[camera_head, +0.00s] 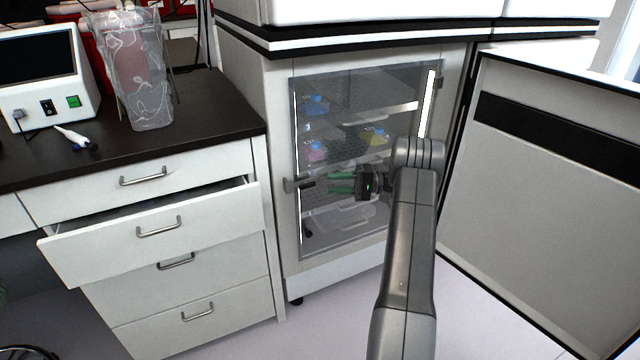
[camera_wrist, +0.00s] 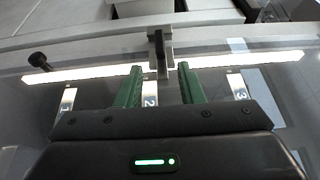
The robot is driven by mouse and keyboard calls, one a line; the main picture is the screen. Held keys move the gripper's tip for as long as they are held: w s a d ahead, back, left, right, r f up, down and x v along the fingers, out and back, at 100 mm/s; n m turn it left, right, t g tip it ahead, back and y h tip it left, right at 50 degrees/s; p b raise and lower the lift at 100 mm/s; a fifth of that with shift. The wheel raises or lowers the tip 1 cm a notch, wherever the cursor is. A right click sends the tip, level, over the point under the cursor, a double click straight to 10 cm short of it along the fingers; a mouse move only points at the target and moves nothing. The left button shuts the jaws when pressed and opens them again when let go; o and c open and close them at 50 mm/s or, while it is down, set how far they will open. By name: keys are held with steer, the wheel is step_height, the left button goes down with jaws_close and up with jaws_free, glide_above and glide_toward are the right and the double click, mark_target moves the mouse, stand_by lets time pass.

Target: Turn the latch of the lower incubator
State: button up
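The lower incubator (camera_head: 285,110) stands in the middle of the head view. Its outer door (camera_head: 560,190) is swung open to the right, and its inner glass door (camera_head: 340,215) looks closed. The latch (camera_head: 298,185) is on the left edge of the glass door. It also shows in the wrist view (camera_wrist: 160,50), just beyond my fingertips and roughly in line with the space between them. My gripper (camera_head: 332,184) is in front of the glass, to the right of the latch. Its green fingers (camera_wrist: 158,72) are apart with nothing between them.
Flasks with blue (camera_head: 316,105), pink (camera_head: 316,150) and yellow (camera_head: 375,136) parts stand on shelves behind the glass. A pulled-out drawer (camera_head: 150,235) juts from the cabinet at left. The open outer door bounds the space on the right.

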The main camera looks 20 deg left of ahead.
steer(key=v, duration=0.6)
steer(key=shift+d, duration=0.25)
steer(key=shift+w, duration=0.15)
